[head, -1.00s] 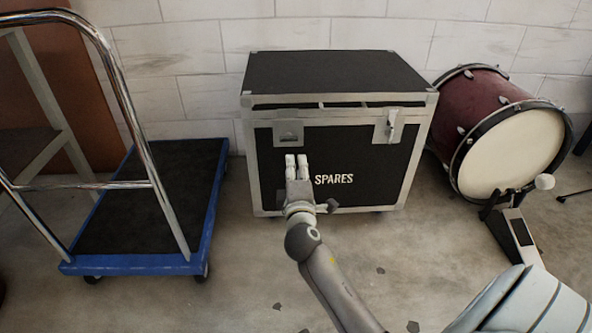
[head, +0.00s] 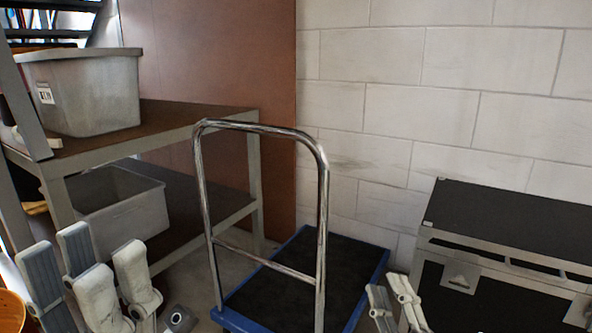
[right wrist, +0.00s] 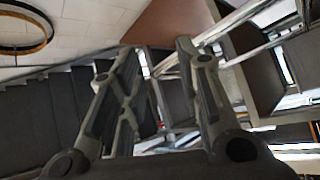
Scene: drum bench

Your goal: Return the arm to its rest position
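My left gripper (head: 88,262) is at the lower left of the head view, in front of the shelf unit. Its fingers stand apart with nothing between them. My right gripper (head: 390,288) shows at the bottom edge, in front of the black spares case (head: 520,218) and right of the blue trolley. Only its fingers show there; the rest of that arm is out of frame. In the right wrist view its two fingers (right wrist: 158,52) are spread, with no object held between them.
The blue platform trolley (head: 375,278) with a chrome handle stands mid-view against the white block wall (head: 450,70). A shelf unit (head: 190,118) at left carries a grey bin (head: 95,95), with another grey bin (head: 125,212) below. The case's lid is down.

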